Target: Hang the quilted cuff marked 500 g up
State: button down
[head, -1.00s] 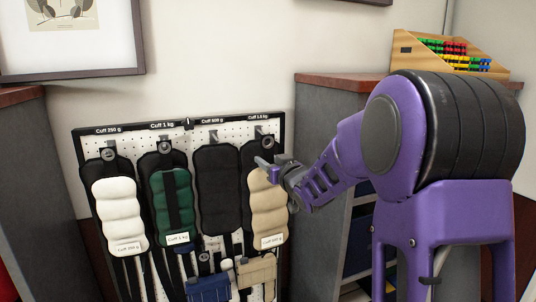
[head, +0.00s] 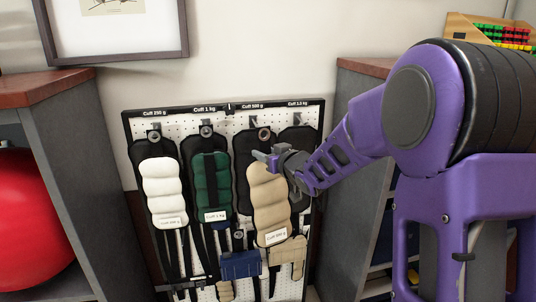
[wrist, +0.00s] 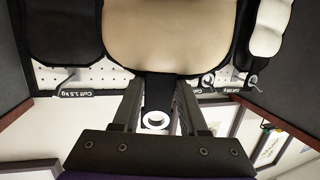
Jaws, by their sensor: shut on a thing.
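The tan quilted cuff (head: 270,205), its tag (head: 274,237) reading 500 g, hangs slightly tilted from my gripper (head: 270,161) in front of the peg board. It covers the lower part of the "Cuff 500 g" column. The wrist view shows the tan pad (wrist: 168,38) and its black top strap with a white-rimmed ring (wrist: 157,122) between my fingers. The "Cuff 500 g" hook (head: 253,121) is small under its label. Black fabric with a ring (head: 265,134) shows above my gripper; I cannot tell if it belongs to the tan cuff.
A white cuff (head: 164,190) and a green cuff (head: 210,185) hang on the left. A black cuff (head: 299,142) shows under the "Cuff 1.5 kg" label. Blue (head: 239,264) and beige cuffs hang lower. Grey cabinets (head: 70,170) flank the board.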

jog(key=shift+w+a+p, duration=0.25)
jog(key=shift+w, duration=0.9)
jog(key=shift+w+a+p, duration=0.2)
jog(key=shift+w, duration=1)
jog(key=shift+w, duration=0.2)
jog(key=shift+w+a, duration=0.1)
jog(key=shift+w+a+f+p, duration=0.1)
jog(key=shift+w+a+p, duration=0.1)
jog(key=shift+w, duration=0.45)
jog(key=shift+w+a+f+p, duration=0.1)
jog(key=shift+w+p, duration=0.05)
jog(key=shift+w, duration=0.55)
jog(key=shift+w+a+p, duration=0.1)
jog(key=shift+w+p, duration=0.1)
jog(key=shift+w, duration=0.45)
jog(key=shift+w, duration=0.1)
